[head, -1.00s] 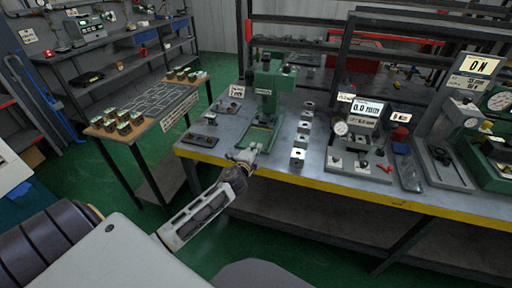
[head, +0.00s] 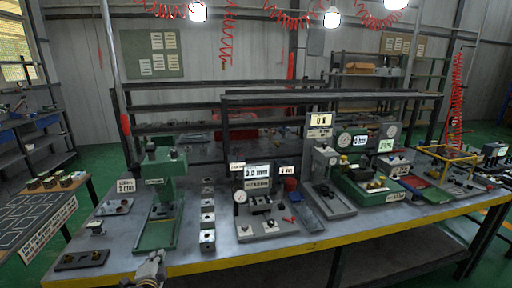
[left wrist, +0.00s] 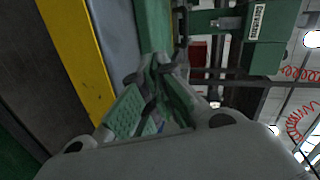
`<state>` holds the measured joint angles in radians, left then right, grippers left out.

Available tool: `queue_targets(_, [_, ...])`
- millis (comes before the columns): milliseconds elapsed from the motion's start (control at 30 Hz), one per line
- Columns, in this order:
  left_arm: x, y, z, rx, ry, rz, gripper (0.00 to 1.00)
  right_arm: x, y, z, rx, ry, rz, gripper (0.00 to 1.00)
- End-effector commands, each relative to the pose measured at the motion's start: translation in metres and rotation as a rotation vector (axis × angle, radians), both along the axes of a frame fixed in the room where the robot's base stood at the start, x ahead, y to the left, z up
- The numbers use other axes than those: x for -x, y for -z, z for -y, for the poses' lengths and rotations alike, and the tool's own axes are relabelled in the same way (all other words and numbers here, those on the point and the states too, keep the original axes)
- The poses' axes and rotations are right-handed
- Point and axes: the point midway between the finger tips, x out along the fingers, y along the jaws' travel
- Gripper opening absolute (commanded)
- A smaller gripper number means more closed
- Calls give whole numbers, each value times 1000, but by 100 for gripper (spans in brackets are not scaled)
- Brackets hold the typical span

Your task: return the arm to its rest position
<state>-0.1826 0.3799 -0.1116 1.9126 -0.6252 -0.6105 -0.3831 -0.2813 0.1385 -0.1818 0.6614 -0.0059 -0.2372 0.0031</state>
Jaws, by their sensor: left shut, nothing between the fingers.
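My left gripper (head: 152,270) shows at the bottom edge of the head view, at the table's yellow front edge, just in front of the green press (head: 161,195). In the left wrist view its fingers (left wrist: 157,70) are closed together with nothing between them. The green press also shows at the top of that view (left wrist: 232,24). My right gripper is in neither view.
The metal workbench (head: 290,246) has a yellow front edge. A row of small metal blocks (head: 207,218), a gauge station (head: 262,213) and a green machine (head: 372,188) stand on it. A side table (head: 42,222) with several valve blocks stands at the left.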

Motion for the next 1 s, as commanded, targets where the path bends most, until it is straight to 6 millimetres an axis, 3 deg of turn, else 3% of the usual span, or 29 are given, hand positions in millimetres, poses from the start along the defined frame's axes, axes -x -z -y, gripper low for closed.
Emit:
queue_targets(367, [80,38,33,401,-215,-183,0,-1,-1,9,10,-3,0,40])
queue_targets(600, [145,57,65,652,-359,-345,0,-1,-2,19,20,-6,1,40])
queue_targets(800, [200,63,96,830,-468,-492,0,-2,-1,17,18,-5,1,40])
queue_targets(1000, [235,62,115,928,-532,-592,0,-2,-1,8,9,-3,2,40])
